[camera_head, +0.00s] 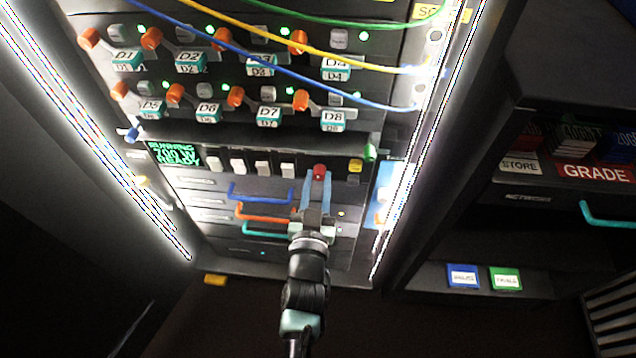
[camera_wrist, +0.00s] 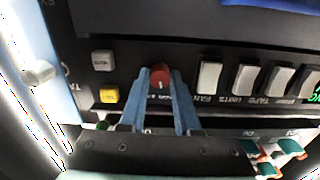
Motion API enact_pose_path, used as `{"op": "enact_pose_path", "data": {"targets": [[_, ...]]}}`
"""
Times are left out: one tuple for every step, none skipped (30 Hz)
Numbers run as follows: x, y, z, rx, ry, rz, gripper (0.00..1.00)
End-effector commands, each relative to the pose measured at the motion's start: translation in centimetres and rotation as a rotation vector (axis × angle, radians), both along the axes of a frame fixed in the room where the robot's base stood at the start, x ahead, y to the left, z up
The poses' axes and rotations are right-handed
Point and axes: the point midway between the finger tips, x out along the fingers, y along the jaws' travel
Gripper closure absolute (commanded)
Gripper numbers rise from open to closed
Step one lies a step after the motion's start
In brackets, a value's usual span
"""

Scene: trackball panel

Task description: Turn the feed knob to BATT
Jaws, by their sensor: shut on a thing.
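The red knob (camera_head: 320,171) sits on the dark control panel, right of a row of white rocker switches. I take it to be the feed knob. It also shows in the wrist view (camera_wrist: 160,76), with a small pale mark on its face. My gripper (camera_head: 317,182) reaches up from below, and its two blue fingers are closed on either side of the knob. The fingers also show in the wrist view (camera_wrist: 160,84). Lettering beside the knob is partly hidden by the fingers, and I cannot read BATT or tell the setting.
White rocker switches (camera_head: 262,168) stand left of the knob, with a green-lettered display (camera_head: 173,154) farther left. A yellow button (camera_head: 355,166) is close on the right. Blue, orange and teal drawer handles (camera_head: 262,193) stick out below. Cables (camera_head: 290,69) hang across the upper rows.

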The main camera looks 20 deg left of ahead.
Motion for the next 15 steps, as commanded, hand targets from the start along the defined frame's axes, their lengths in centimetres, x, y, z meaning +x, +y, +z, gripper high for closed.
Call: {"op": "enact_pose_path", "data": {"targets": [[-0.04, -0.02, -0.20, 0.043, 0.011, 0.000, 1.00], [-0.03, -0.02, -0.19, 0.070, 0.019, 0.000, 1.00], [-0.03, -0.02, -0.21, 0.107, 0.030, 0.000, 1.00], [-0.03, -0.02, -0.23, 0.134, 0.038, 0.000, 1.00], [-0.03, -0.02, -0.23, 0.161, 0.046, 0.000, 1.00], [-0.03, -0.02, -0.21, 0.198, 0.057, -0.001, 1.00], [-0.03, -0.02, -0.19, 0.226, 0.064, 0.000, 1.00], [-0.03, -0.02, -0.18, 0.253, 0.072, -0.001, 1.00], [-0.03, -0.02, -0.18, 0.290, 0.082, -0.001, 1.00], [-0.03, -0.02, -0.19, 0.316, 0.090, -0.001, 1.00], [-0.03, -0.01, -0.20, 0.342, 0.098, -0.001, 1.00], [-0.03, -0.01, -0.19, 0.377, 0.108, -0.001, 1.00], [-0.03, 0.00, -0.17, 0.402, 0.116, 0.000, 1.00], [-0.03, 0.00, -0.16, 0.426, 0.122, 0.000, 1.00], [-0.04, 0.00, -0.15, 0.457, 0.131, 0.000, 1.00]]}}
